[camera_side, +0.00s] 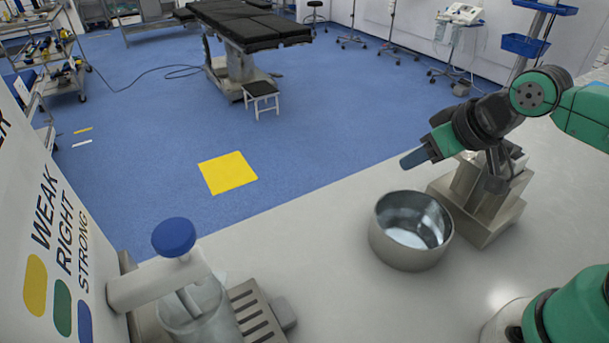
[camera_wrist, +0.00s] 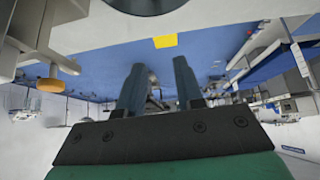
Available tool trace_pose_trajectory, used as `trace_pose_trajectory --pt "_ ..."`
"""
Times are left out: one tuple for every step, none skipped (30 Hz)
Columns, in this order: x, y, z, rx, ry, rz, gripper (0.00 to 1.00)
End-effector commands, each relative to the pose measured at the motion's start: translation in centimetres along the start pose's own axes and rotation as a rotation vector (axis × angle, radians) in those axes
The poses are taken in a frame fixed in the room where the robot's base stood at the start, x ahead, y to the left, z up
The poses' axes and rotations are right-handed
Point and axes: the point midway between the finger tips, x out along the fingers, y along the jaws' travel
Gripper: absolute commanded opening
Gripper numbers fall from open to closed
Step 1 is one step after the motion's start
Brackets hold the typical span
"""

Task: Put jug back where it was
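A clear grey vessel that looks like the jug (camera_side: 195,312) stands at the lower left of the side view, beneath a pale dispenser arm with a blue knob (camera_side: 174,237). Its lower part is cut off by the frame edge. My gripper (camera_side: 413,158) is in the air at the right, above and behind the metal bowl, well away from the vessel. In the wrist view its two dark blue fingers (camera_wrist: 158,85) are spread apart with nothing between them. I cannot make out the jug surely in the wrist view.
A round metal bowl (camera_side: 411,232) stands on the pale table (camera_side: 335,250), beside a grey metal stand (camera_side: 482,195). A slotted grate (camera_side: 258,315) lies beside the vessel. A panel (camera_side: 40,200) with WEAK, RIGHT, STRONG labels borders the left. The table between vessel and bowl is clear.

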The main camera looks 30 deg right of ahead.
Motion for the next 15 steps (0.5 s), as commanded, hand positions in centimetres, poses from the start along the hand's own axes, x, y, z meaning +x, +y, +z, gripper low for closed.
trace_pose_trajectory --pt "0.0 0.0 0.0 0.001 -0.001 -0.001 0.31" --pt "0.0 0.0 0.0 0.001 -0.001 -0.001 0.31" --pt "0.0 0.0 0.0 0.001 -0.001 -0.001 0.31" --pt "0.0 0.0 0.0 0.002 -0.001 -0.001 0.31" --pt "0.0 0.0 0.0 0.002 -0.001 -0.002 0.31" --pt "0.0 -0.1 0.0 0.006 -0.002 -0.004 0.31" --pt "0.1 -0.2 -0.1 0.013 -0.003 -0.009 0.31" --pt "0.1 -0.4 -0.1 0.027 -0.006 -0.018 0.31" --pt "0.2 -0.9 -0.4 0.058 -0.011 -0.037 0.31" --pt "0.3 -1.3 -0.6 0.091 -0.018 -0.057 0.31" --pt "0.5 -1.9 -0.8 0.135 -0.027 -0.081 0.31" --pt "0.7 -3.0 -1.2 0.206 -0.046 -0.123 0.31" --pt "1.0 -3.9 -1.5 0.270 -0.066 -0.159 0.31" --pt "1.2 -4.9 -1.9 0.341 -0.090 -0.197 0.31" --pt "1.6 -6.5 -2.3 0.440 -0.131 -0.251 0.31"
